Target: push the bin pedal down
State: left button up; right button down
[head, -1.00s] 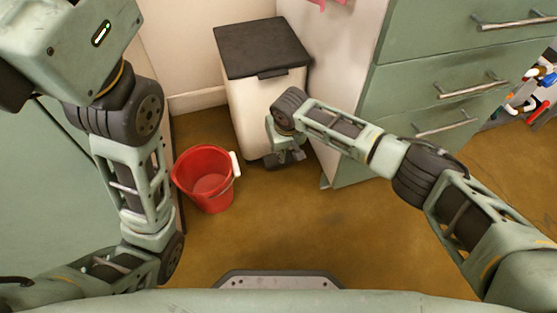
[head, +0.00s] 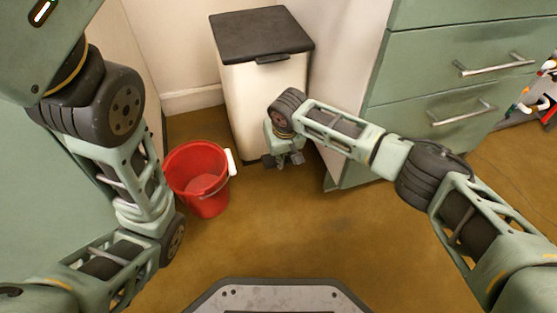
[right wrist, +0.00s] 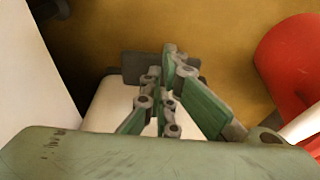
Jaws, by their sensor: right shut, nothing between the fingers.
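The bin is a tall white box (head: 262,95) with a dark grey lid (head: 262,34), standing against the back wall; the lid is down. In the right wrist view the bin's pedal (right wrist: 138,66) is a dark flat plate low at the bin's front. My right gripper (head: 284,160) points down in front of the bin's lower part. It is shut and empty. In the right wrist view its fingertips (right wrist: 176,54) overlap the pedal's right side; I cannot tell whether they touch it. In the head view the gripper and wrist hide much of the pedal area. My left gripper is out of view.
A red bucket (head: 199,178) with a white grip stands on the floor left of my right gripper. Green drawers (head: 447,80) with a pale side panel are close to the bin's right. The brown floor (head: 285,235) in front is clear.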

jog(key=shift+d+f+b, duration=0.1)
jog(key=shift+f+b, duration=0.6)
jog(key=shift+f, duration=1.65)
jog(key=shift+r, duration=0.2)
jog(key=p, duration=0.2)
jog(key=s+r+p, duration=0.1)
jog(key=p, duration=0.1)
jog(key=s+p, duration=0.1)
jog(key=p, duration=0.1)
jog(key=shift+s+d+r, duration=0.25)
jog(key=shift+d, duration=0.05)
jog(key=shift+s+f+p, duration=0.1)
jog(key=shift+s+p, duration=0.05)
jog(key=shift+p, duration=0.2)
jog(key=shift+f, duration=0.2)
